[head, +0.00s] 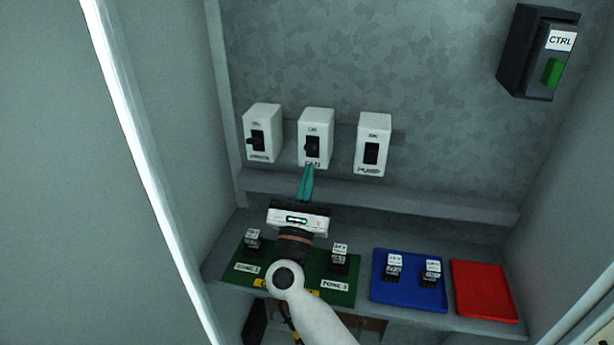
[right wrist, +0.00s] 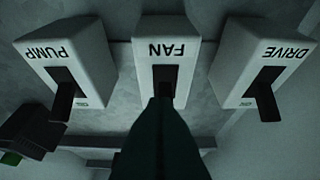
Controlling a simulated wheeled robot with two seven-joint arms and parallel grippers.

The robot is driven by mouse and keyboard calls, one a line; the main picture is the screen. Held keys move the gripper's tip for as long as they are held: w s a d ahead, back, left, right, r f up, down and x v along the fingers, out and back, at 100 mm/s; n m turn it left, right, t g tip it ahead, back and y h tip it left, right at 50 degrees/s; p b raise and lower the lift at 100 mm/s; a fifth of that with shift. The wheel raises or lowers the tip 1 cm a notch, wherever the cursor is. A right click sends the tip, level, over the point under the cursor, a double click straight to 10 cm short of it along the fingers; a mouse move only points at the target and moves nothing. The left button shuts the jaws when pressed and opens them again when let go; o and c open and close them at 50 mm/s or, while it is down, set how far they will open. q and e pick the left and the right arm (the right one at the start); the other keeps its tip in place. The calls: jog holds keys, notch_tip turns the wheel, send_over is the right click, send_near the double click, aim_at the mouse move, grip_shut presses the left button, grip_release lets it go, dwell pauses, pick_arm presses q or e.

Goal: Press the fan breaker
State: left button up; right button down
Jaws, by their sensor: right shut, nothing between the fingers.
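The fan breaker (head: 317,126) is the middle of three white boxes on the back wall, with a black switch on its face. It also shows in the right wrist view (right wrist: 167,50), where the labels appear upside down. My right gripper (head: 308,170) is shut and empty, its teal fingers pointing up at the lower part of the fan breaker. In the right wrist view the closed fingertips (right wrist: 160,102) overlap the fan switch and hide part of it. I cannot tell whether they touch it. My left gripper is not in view.
The drive breaker (head: 262,122) is left of the fan breaker and the pump breaker (head: 374,130) right of it. A ledge (head: 430,202) runs below. Green (head: 310,285), blue (head: 408,293) and red (head: 484,290) trays sit on the shelf. A CTRL box (head: 520,55) hangs upper right.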

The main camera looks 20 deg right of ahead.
jog(key=a+b+v, duration=0.1)
jog(key=b+v, duration=0.4)
jog(key=v, duration=0.6)
jog(key=shift+a+r, duration=0.2)
jog(key=shift+r, duration=0.05)
jog(key=shift+w+n, duration=0.1)
jog(key=shift+n, duration=0.2)
